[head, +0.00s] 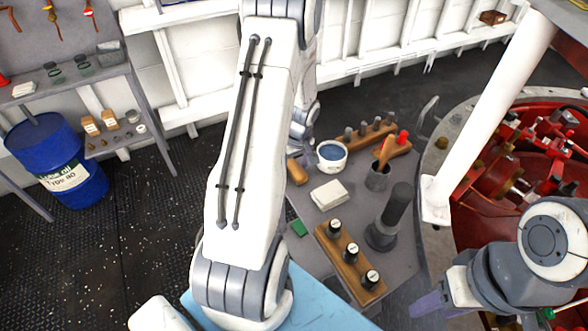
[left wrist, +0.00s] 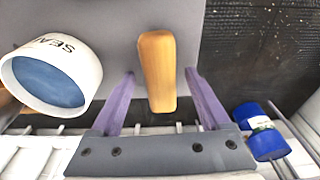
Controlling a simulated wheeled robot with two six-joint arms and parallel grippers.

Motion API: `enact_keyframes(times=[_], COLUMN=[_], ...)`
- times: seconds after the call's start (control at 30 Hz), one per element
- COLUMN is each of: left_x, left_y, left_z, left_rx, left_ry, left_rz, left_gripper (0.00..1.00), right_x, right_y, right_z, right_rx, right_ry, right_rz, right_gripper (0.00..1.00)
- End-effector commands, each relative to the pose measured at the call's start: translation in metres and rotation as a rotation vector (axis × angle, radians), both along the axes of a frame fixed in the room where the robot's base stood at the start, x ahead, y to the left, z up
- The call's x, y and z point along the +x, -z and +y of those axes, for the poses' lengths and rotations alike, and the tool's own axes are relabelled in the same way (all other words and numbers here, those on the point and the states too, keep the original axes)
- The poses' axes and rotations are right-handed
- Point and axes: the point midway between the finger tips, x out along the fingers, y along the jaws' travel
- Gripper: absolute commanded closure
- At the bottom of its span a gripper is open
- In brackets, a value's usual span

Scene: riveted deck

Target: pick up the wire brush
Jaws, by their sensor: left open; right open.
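The wire brush shows as a tan wooden block (head: 297,172) at the left edge of the grey table in the head view, partly behind my left arm. In the left wrist view the wooden block (left wrist: 157,62) lies between the two purple fingers of my left gripper (left wrist: 159,74), with a gap on each side. No bristles show. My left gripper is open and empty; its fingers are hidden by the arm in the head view. My right gripper (head: 432,304) is open at the lower right, away from the brush, its purple fingers partly visible.
A white tub (head: 331,163) of blue paste stands close beside the brush; it also shows in the left wrist view (left wrist: 50,75). A pale block (head: 329,195), a wooden knob rack (head: 350,263), and a dark cylinder (head: 394,208) on the table. A blue drum (head: 50,150) stands left.

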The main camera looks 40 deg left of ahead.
Motion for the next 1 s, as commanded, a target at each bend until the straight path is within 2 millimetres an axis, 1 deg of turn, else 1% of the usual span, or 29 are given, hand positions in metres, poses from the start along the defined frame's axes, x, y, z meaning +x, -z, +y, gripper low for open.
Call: enact_keyframes(times=[0.33, 1.0], left_x=[0.0003, 0.0], left_y=[0.0006, 0.0053], left_z=[0.0001, 0.0], left_rx=[0.0, 0.0], left_ry=[0.0, 0.0], left_rz=[0.0, 0.0], left_gripper=[0.2, 0.2], right_x=[0.0, 0.0], right_y=[0.0006, 0.0085], right_z=[-0.0001, 0.0], right_rx=[0.0, 0.0], right_ry=[0.0, 0.0], right_rz=[0.0, 0.0], right_gripper=[0.5, 0.5])
